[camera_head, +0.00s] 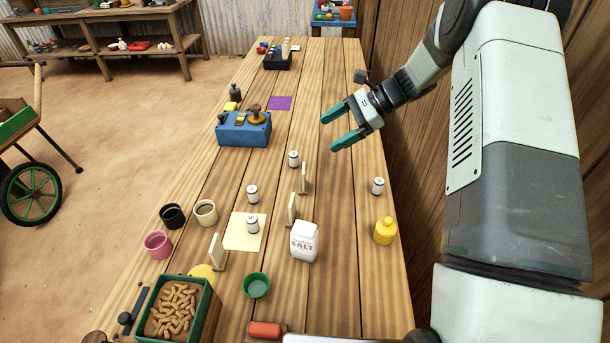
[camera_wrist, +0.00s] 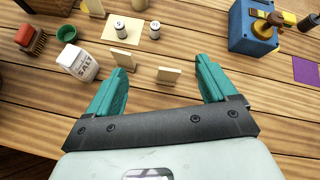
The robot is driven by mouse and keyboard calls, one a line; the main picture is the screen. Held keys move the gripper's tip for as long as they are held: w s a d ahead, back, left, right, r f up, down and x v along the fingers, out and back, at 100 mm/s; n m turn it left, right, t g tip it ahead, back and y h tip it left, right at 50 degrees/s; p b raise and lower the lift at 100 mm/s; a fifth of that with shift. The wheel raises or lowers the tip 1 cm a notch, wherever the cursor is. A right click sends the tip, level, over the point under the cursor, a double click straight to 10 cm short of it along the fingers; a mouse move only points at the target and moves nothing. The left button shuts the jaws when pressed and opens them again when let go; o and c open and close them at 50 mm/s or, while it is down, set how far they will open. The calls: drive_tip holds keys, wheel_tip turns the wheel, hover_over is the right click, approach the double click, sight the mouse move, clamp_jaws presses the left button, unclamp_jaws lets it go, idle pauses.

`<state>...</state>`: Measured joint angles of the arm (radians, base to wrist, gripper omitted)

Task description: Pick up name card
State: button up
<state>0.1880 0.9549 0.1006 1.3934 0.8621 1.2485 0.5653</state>
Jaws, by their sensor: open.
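Pale wooden cards stand upright on the table in the head view: one by the middle (camera_head: 303,178), one behind the salt (camera_head: 292,209), one left of the pale yellow sheet (camera_head: 216,252). No writing is readable on them. In the wrist view, two cards, one left (camera_wrist: 123,59) and one right (camera_wrist: 168,75), show between or just beyond my teal fingers; a third (camera_wrist: 108,27) is farther away. My gripper (camera_head: 328,132) is open and empty, above the table and to the right of the blue box. It also shows in the wrist view (camera_wrist: 161,66).
A salt carton (camera_head: 304,242) stands near the cards. Several small white jars, one left (camera_head: 252,194) and one right (camera_head: 378,186), stand around them. A yellow bottle (camera_head: 385,232), a green bowl (camera_head: 256,286) and the blue box (camera_head: 243,131) are nearby. A wooden wall edges the right side.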

wheel_tip(320, 180, down, 12)
drive_tip(key=w+m+y, duration=0.3)
drive_tip(key=m, duration=0.1)
drive_tip(key=shift+t, duration=0.5)
drive_tip(key=x, duration=0.7)
drive_tip(key=s+x, duration=0.1)
drive_tip(key=x, duration=0.2)
drive_tip(key=shift+a+f, duration=0.2)
drive_tip(key=shift+a, duration=0.1)
drive_tip(key=c, duration=1.4)
